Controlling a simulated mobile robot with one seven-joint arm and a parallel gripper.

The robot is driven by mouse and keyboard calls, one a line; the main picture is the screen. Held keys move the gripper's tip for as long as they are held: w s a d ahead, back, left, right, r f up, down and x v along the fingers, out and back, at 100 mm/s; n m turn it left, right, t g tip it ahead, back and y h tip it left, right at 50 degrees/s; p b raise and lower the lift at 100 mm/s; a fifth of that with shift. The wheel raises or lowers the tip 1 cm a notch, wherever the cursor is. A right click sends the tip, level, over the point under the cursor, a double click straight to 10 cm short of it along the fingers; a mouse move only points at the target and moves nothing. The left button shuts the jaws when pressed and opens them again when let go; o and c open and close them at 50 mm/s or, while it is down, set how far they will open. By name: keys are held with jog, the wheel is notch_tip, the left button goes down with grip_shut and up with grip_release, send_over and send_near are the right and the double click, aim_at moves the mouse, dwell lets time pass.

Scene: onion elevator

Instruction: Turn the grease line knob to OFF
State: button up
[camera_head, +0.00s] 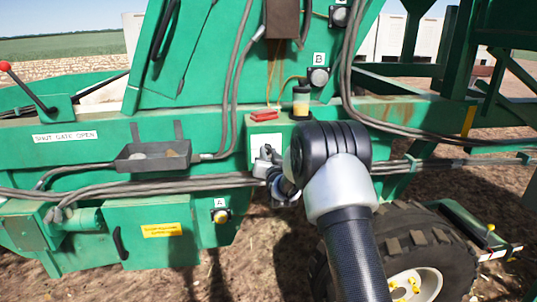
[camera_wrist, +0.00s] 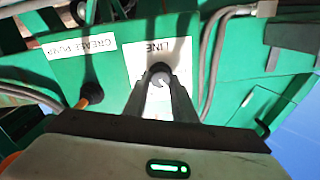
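The grease line knob (camera_wrist: 160,72) is a small dark round knob with a lighter grey part, on a white plate (camera_wrist: 184,50) lettered LINE. The plate looks upside down in the wrist view. My gripper (camera_wrist: 160,84) has its two fingertips at the knob, one on either side. I cannot tell whether they press on it or which way the knob points. In the head view my gripper (camera_head: 266,162) is in front of the green box with the white plate (camera_head: 257,141). There the gripper and wrist hide the knob.
A GREASE PUMP label (camera_wrist: 82,47) and a dark ball-ended lever (camera_wrist: 91,93) are beside the plate. An amber jar (camera_head: 301,103) and red part (camera_head: 264,116) sit above the box. Hoses (camera_head: 150,187) run alongside. A grey tray (camera_head: 152,158) is left; a wheel (camera_head: 425,255) is lower right.

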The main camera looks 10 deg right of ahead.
jog(key=shift+f+b, duration=0.1)
jog(key=shift+b, duration=0.45)
jog(key=shift+c, duration=0.2)
jog(key=n+b, duration=0.2)
jog(key=b, duration=0.1)
jog(key=shift+f, duration=0.15)
jog(key=n+b, duration=0.7)
jog(key=b, duration=0.1)
jog(key=shift+a+b, duration=0.15)
jog(key=shift+b, duration=0.25)
jog(key=shift+r+n+b, duration=0.2)
jog(key=shift+n+b, duration=1.05)
jog(key=shift+n, duration=0.25)
jog(key=o, duration=1)
jog(key=shift+o, duration=0.2)
